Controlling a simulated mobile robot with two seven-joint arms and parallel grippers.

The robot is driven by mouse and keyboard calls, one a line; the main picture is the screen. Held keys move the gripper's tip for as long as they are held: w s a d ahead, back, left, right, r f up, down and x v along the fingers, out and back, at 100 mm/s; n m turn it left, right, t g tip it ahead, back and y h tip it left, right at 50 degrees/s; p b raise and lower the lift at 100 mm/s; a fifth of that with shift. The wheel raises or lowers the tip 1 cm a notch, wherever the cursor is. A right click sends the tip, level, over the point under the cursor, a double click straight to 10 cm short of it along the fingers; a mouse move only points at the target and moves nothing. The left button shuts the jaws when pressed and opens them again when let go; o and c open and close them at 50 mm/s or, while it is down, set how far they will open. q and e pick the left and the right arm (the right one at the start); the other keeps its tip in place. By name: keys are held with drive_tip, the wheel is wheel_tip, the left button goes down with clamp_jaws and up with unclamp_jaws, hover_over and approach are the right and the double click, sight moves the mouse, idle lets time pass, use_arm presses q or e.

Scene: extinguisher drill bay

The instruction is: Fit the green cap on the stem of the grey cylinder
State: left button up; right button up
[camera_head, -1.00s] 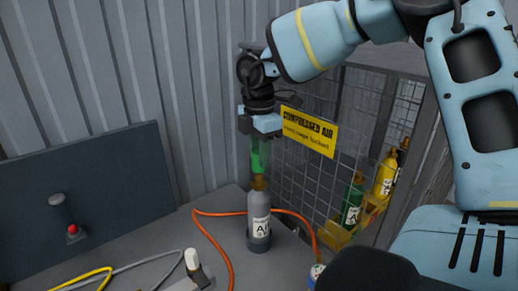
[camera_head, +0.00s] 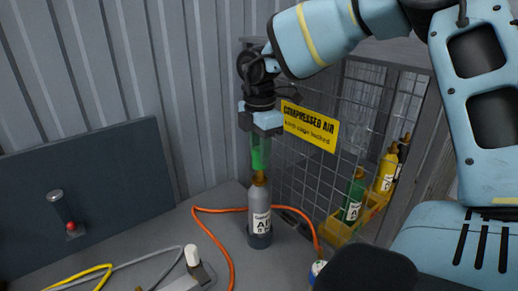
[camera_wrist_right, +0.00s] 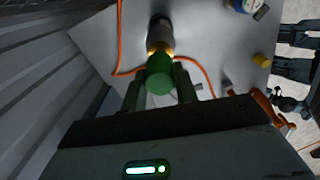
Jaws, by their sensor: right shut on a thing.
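The grey cylinder (camera_head: 259,204) stands upright on the bench in a dark round base, with a brass stem (camera_head: 259,178) on top. My right gripper (camera_head: 260,158) points down right above it, shut on the green cap (camera_head: 259,160). In the right wrist view the green cap (camera_wrist_right: 159,74) sits between the two fingers and covers most of the stem; the cylinder (camera_wrist_right: 159,35) shows beyond it. The cap is over or just above the stem; I cannot tell whether they touch. My left gripper is not in view.
An orange hose (camera_head: 222,210) runs around the cylinder on the bench. A mesh cage (camera_head: 310,165) with a yellow sign (camera_head: 309,124) stands close at the right, holding green (camera_head: 354,196) and yellow (camera_head: 386,171) cylinders. A dark panel (camera_head: 100,190) stands at the left.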

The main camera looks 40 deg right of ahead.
use_arm(q)
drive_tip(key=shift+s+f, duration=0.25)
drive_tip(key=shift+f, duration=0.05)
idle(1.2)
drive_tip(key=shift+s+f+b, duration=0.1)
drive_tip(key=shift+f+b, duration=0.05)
drive_tip(key=shift+b, duration=0.2)
use_arm(e)
drive_tip(key=shift+f, duration=0.2)
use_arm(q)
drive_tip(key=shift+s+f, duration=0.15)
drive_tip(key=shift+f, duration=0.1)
use_arm(e)
drive_tip(key=shift+f, duration=0.35)
use_arm(q)
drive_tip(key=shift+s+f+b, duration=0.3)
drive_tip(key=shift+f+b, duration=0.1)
drive_tip(key=shift+b, duration=0.1)
use_arm(e)
drive_tip(key=shift+f, duration=0.6)
use_arm(q)
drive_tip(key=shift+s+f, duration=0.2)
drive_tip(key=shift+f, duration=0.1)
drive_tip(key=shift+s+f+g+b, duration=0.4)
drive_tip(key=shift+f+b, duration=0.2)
drive_tip(key=shift+b, duration=0.05)
use_arm(e)
drive_tip(key=shift+f, duration=0.75)
drive_tip(key=o, duration=1.1)
drive_tip(key=shift+c, duration=0.2)
